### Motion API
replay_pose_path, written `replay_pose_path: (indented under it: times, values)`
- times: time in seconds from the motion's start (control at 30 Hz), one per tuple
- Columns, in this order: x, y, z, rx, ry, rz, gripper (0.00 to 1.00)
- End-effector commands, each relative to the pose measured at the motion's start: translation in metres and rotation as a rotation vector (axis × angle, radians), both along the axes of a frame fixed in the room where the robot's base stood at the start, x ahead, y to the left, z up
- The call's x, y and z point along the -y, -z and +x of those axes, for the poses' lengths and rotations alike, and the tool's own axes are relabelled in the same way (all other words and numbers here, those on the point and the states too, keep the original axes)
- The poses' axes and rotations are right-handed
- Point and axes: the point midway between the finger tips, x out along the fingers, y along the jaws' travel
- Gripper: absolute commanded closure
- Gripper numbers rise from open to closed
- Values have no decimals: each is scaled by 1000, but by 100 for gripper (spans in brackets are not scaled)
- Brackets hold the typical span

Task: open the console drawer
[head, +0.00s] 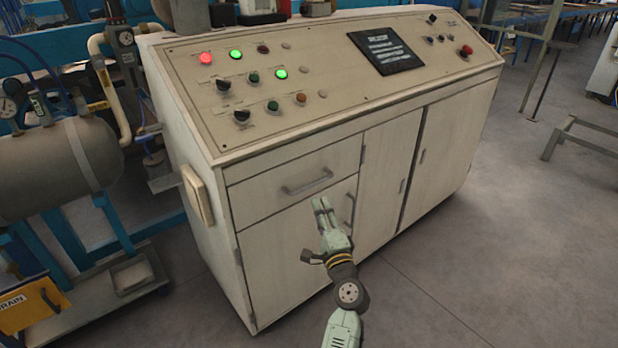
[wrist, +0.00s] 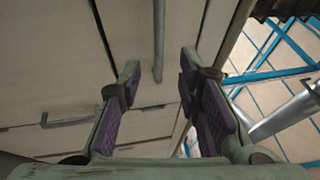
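The console (head: 390,130) is a beige cabinet with a sloped control panel. Its drawer (head: 255,190) is at the upper left of the front and sits flush, closed. The drawer handle (head: 307,181) is a grey horizontal bar. My gripper (head: 322,203) is in front of the console, its tips just below the handle's right end in the head view. In the turned wrist view, the drawer handle (wrist: 158,40) runs upright between the two spread fingers of my gripper (wrist: 162,68), which is open and empty. I cannot tell how far the tips are from the bar.
Cabinet doors (head: 385,185) lie below and right of the drawer. A door handle (wrist: 68,121) shows at lower left in the wrist view. A grey tank (head: 60,165) with pipes stands left of the console. The floor (head: 480,265) at front right is clear.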

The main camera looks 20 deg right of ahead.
Motion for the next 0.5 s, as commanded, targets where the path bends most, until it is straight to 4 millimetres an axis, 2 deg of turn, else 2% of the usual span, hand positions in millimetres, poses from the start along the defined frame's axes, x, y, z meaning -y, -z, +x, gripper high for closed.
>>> replay_pose_path:
  times: [0.07,0.17,0.5]
  values:
    - [6,2,2,-4,5,14,69]
    - [7,-2,15,-2,4,16,69]
    - [9,-13,78,-2,4,13,69]
